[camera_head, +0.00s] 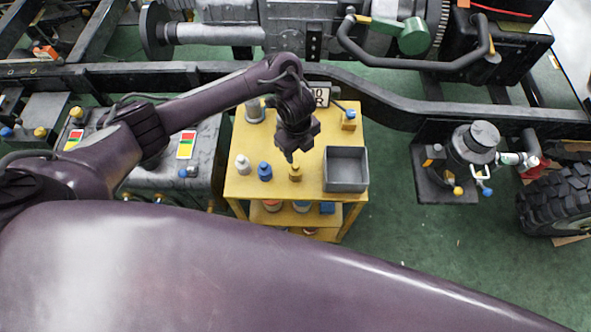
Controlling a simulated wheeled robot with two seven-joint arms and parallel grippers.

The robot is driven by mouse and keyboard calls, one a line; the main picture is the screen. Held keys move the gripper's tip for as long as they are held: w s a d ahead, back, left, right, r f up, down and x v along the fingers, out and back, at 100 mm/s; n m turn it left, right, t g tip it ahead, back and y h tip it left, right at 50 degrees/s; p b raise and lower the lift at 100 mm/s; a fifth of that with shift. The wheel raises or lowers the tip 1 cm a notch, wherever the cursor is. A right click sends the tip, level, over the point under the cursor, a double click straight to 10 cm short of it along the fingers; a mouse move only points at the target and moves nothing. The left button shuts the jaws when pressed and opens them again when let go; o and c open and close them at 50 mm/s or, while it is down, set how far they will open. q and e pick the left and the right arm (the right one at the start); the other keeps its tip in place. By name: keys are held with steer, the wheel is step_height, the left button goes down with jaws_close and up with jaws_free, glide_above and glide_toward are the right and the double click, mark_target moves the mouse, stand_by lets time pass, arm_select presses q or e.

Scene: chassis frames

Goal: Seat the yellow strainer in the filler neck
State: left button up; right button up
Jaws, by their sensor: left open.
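A small yellow piece (295,173), which looks like the yellow strainer, stands on the yellow cart top near its front edge. My left gripper (290,157) points down just above it, with its fingers small and dark in the picture. The gripper is open, and I see nothing held in it. Whether the fingertips touch the yellow piece cannot be told from this angle. I cannot make out the filler neck for sure. A grey cylindrical unit (476,145) with a round top stands at the right, apart from the gripper. My right gripper is not in view.
On the yellow cart (232,184) stand a white piece (243,164), a blue piece (265,171), an open grey bin (346,186) and a yellow block (348,121). A dark chassis rail (400,108) runs behind. Green floor (400,225) is clear right of the cart.

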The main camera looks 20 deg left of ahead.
mark_target(296, 165)
arm_select(q)
steer(key=shift+a+f+b, duration=0.3)
steer(key=shift+f+b, duration=0.3)
steer(key=shift+f, duration=0.15)
steer(key=shift+a+f+b, duration=0.25)
steer(key=shift+f+b, duration=0.3)
steer(key=shift+f, duration=0.15)
steer(key=f, duration=0.3)
steer(key=shift+s+d+f, duration=0.1)
steer(key=shift+s+d, duration=0.15)
steer(key=shift+s, duration=0.1)
steer(key=shift+w+f, duration=0.1)
steer(key=shift+f, duration=0.5)
jaws_close()
